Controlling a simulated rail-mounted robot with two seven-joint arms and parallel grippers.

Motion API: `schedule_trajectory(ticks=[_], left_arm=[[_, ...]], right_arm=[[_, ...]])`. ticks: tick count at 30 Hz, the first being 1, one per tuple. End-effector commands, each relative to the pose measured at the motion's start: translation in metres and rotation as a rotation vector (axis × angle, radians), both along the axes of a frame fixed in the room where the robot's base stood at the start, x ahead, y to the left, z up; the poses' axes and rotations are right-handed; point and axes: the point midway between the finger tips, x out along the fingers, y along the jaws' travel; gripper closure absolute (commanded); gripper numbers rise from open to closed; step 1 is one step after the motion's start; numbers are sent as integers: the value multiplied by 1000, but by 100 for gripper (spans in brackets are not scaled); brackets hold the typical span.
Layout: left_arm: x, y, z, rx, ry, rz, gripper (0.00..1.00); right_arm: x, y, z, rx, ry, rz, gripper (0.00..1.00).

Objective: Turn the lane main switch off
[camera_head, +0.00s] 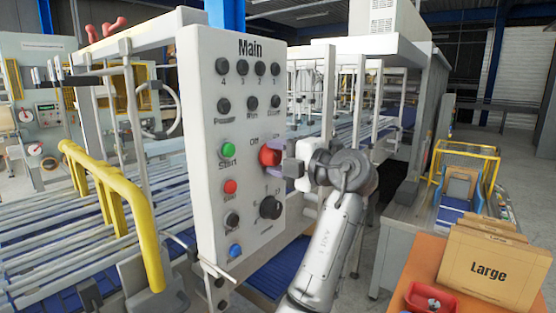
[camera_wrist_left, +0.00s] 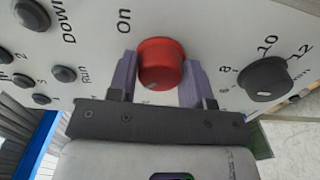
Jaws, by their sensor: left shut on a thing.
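The main switch is a red round knob (camera_head: 268,155) on the white panel (camera_head: 210,70) headed "Main", with an "Off" label at its upper left in the head view. In the left wrist view the red knob (camera_wrist_left: 161,64) sits between the two purple fingers, with an "On" label beside it. My left gripper (camera_head: 277,158) is shut on the knob, with a finger on either side (camera_wrist_left: 159,77). My right gripper is not in view.
A black dial (camera_head: 270,207) sits below the red knob, with green Start (camera_head: 228,146) and red (camera_head: 230,186) buttons to the left. A yellow rail (camera_head: 120,205) and roller conveyor are left of the panel. A carton marked "Large" (camera_head: 488,272) stands at lower right.

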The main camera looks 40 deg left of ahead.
Motion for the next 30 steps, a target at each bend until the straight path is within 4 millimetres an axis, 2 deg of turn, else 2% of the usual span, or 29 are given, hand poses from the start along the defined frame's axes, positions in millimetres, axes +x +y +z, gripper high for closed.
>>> schedule_trajectory(ticks=[17, 18, 26, 30], left_arm=[[-1, 0, 1, 2, -32, 1, 78], [-1, 0, 1, 2, -32, 1, 53], [0, 0, 0, 2, -30, 1, 29], [0, 0, 0, 2, -29, 1, 29]], right_arm=[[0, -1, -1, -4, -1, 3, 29], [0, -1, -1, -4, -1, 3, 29], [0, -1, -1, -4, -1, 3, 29], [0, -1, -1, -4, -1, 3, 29]])
